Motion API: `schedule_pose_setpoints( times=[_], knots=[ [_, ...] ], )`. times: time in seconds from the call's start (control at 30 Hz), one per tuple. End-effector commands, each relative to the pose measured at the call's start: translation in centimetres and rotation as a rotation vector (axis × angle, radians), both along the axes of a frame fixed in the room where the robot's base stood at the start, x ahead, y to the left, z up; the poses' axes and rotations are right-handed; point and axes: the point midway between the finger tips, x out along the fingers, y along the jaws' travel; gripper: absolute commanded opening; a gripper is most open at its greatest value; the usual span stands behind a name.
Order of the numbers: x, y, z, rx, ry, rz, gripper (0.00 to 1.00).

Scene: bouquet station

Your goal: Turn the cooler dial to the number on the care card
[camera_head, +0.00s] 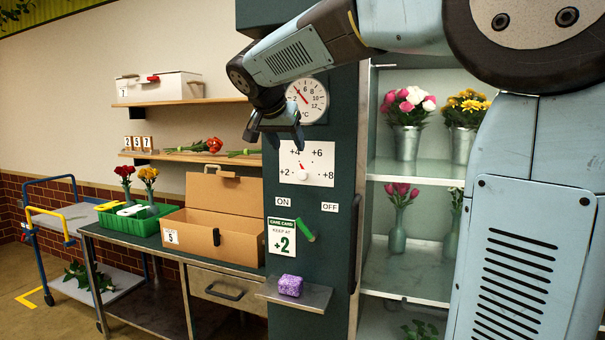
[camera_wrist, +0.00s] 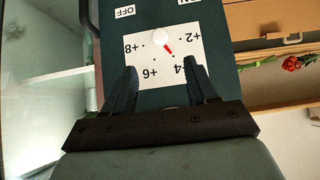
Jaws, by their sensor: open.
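The cooler dial is a white plate (camera_head: 316,155) marked +2, +4, +6 and +8, on a dark green panel. In the wrist view the plate appears upside down, with a round white knob (camera_wrist: 160,36) and a red pointer (camera_wrist: 168,49). The pointer aims toward the +4 mark. The care card (camera_head: 282,237) below reads +2. My gripper (camera_head: 274,141) hangs above the upper left of the dial plate in the head view. In the wrist view my gripper (camera_wrist: 161,66) is open and empty, its fingers in front of the plate and apart from the knob.
A round temperature gauge (camera_head: 307,100) is just above the dial. ON and OFF labels, a green lever (camera_head: 305,230) and a small shelf with a purple block (camera_head: 290,285) are below. Glass shelves with flower vases (camera_head: 407,107) are at right. A cardboard box (camera_head: 215,220) stands at left.

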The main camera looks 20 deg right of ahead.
Motion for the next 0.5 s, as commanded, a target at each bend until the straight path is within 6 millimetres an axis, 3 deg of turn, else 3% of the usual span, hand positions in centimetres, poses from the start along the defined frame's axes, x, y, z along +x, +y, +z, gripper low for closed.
schedule_pose_setpoints(
  times=[0.5],
  knots=[
    [4.5, -3.5, -5.8, -0.001, 0.003, -0.003, 0.57]
  ],
)
